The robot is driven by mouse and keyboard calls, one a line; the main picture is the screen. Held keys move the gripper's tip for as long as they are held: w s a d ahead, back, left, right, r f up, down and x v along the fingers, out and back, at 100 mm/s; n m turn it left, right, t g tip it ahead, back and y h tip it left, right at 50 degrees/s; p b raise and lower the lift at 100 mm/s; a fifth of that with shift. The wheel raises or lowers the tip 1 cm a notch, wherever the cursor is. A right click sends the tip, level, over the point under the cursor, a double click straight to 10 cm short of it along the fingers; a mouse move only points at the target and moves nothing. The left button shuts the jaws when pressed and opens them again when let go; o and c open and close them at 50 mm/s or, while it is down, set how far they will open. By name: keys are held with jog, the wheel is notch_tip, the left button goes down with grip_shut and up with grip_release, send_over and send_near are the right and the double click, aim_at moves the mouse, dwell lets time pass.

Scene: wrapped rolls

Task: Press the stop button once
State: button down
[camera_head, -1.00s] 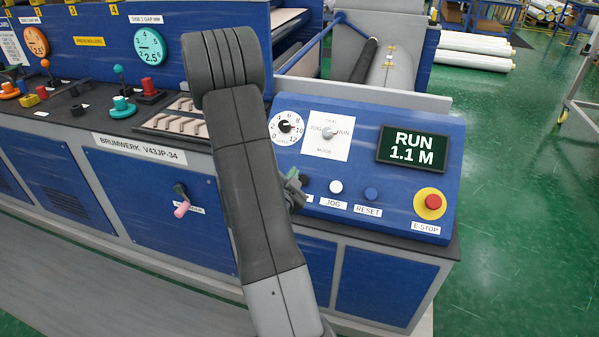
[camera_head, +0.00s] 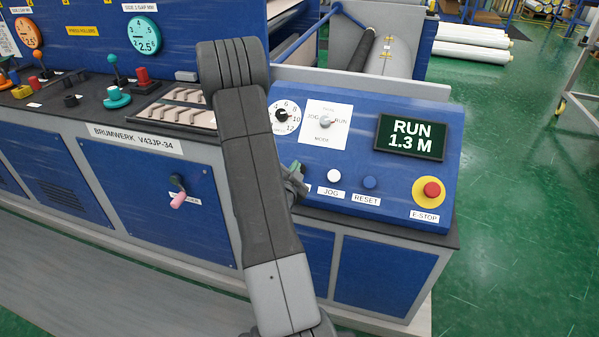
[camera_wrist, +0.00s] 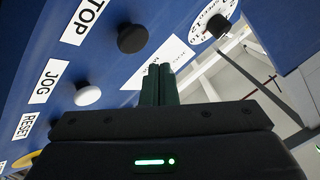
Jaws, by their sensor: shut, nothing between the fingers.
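The black stop button (camera_wrist: 132,38) stands out from the blue panel in the wrist view, beside the STOP label (camera_wrist: 85,20). In the head view my arm hides this button. My gripper (camera_wrist: 158,84) is shut and empty; its dark green fingers point toward the panel, to the right of and below the stop button in the wrist view. A gap shows between fingertips and button in that picture; the depth is unclear. In the head view my gripper (camera_head: 297,170) is mostly hidden behind my arm. The panel display (camera_head: 410,137) reads RUN 1.3 M.
The white JOG button (camera_wrist: 87,95) is close to the stop button. The blue RESET button (camera_head: 369,182) and red E-STOP (camera_head: 431,189) lie farther right in the head view. The mode switch (camera_head: 326,121) and numbered dial (camera_head: 284,116) sit above the button row.

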jog(key=shift+w+d+f+b, duration=0.2)
jog(key=shift+w+f+b, duration=0.4)
jog(key=shift+f, duration=0.15)
jog(key=shift+f, duration=0.1)
dwell(1.6)
jog(key=shift+w+d+f+b, duration=0.1)
jog(key=shift+w+f+b, duration=0.15)
jog(key=shift+b, duration=0.5)
jog(key=shift+w+d+f+b, duration=0.15)
jog(key=shift+w+f+b, duration=0.45)
jog(key=shift+b, duration=0.3)
dwell(0.5)
jog(key=shift+s+r, duration=0.1)
jog(key=shift+s, duration=0.1)
jog(key=shift+s+a+r, duration=0.25)
jog(key=shift+s+r, duration=0.4)
jog(key=shift+r, duration=0.2)
